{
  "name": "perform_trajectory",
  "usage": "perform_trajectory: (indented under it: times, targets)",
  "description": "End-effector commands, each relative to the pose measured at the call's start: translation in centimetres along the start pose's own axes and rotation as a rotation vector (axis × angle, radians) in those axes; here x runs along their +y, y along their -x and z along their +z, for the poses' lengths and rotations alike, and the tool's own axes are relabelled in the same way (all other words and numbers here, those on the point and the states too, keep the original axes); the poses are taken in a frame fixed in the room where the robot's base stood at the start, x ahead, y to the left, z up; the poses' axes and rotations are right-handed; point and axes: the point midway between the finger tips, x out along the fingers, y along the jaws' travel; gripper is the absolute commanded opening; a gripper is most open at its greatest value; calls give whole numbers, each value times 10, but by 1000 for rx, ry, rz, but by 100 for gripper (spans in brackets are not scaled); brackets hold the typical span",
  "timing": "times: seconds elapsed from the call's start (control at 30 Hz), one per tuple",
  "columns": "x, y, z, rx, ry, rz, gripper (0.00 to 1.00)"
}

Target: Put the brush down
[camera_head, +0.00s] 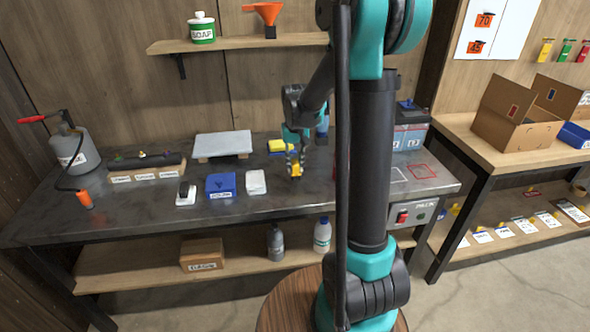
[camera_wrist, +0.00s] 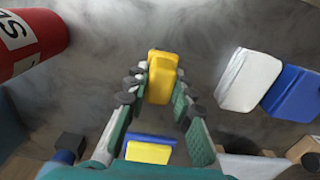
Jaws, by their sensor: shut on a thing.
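A yellow block-shaped thing, which I take to be the brush (camera_wrist: 161,76), is between my gripper's fingers (camera_wrist: 155,92) in the wrist view. My gripper (camera_head: 295,164) is shut on it. In the head view the brush (camera_head: 295,171) shows below the fingertips, low over the dark workbench (camera_head: 255,212). I cannot tell whether it touches the top. The brush's underside is hidden.
A blue-and-yellow item (camera_head: 277,145) lies close behind my gripper. A white pad (camera_head: 256,182) and a blue box (camera_head: 220,186) lie to the left. A red can (camera_wrist: 25,40) stands nearby. Bare bench lies in front of my gripper.

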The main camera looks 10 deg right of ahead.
Motion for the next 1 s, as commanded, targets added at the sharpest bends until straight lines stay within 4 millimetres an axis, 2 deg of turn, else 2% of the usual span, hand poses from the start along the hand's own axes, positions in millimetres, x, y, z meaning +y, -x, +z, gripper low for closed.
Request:
perform_trajectory:
  times: [0.17,0.53,0.57,0.7,1.0]
  targets:
    - [0,-19,0,0,0,0,0]
    - [0,-22,0,0,0,0,0]
    - [0,-23,0,0,0,0,24]
    - [0,-22,0,0,0,0,42]
    - [0,-22,0,0,0,0,44]
